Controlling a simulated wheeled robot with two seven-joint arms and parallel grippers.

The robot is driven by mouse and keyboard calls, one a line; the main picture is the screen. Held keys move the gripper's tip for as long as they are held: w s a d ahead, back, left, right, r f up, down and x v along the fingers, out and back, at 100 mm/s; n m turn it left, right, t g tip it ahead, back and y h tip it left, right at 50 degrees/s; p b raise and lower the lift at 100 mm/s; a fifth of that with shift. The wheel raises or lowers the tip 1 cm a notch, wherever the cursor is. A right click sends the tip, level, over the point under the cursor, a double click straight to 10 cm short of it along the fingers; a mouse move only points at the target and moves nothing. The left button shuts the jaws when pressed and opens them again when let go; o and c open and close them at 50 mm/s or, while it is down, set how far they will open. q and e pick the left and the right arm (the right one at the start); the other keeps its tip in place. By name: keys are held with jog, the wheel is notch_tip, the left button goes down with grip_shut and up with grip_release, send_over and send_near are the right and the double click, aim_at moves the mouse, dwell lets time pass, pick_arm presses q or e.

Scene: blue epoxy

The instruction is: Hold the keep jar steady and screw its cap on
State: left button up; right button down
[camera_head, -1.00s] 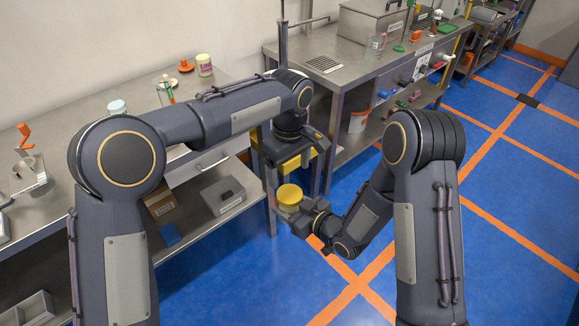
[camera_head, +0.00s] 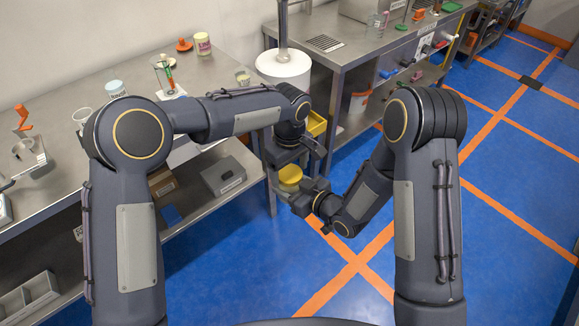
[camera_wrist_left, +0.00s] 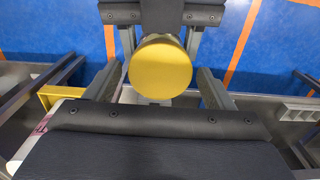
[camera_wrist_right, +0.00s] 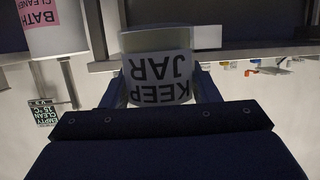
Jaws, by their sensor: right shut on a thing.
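The keep jar (camera_wrist_right: 157,78), pale with a "KEEP JAR" label, shows upside down in the right wrist view. My right gripper (camera_head: 303,196) is shut on its sides. The round yellow cap (camera_head: 290,175) is at the jar's top in the head view; whether it is seated or threaded I cannot tell. In the left wrist view the cap (camera_wrist_left: 160,67) lies between the two fingers of my left gripper (camera_wrist_left: 160,85), with gaps on both sides. The left gripper is open, above the cap, and not touching it. The jar is mostly hidden below the cap there.
A steel bench (camera_head: 110,130) with cups and small jars is at left. A white cylinder (camera_head: 284,70) on a stand and a yellow bin (camera_head: 316,125) are just behind the grippers. Another steel bench (camera_head: 340,50) stands behind right. Blue floor (camera_head: 470,240) is free at right.

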pick_arm(q)
jog(key=c, duration=0.9)
jog(key=m, duration=1)
jog(key=o, duration=1.1)
jog(key=shift+c, duration=0.2)
jog(key=shift+r, duration=2.3)
jog(key=shift+c, duration=0.2)
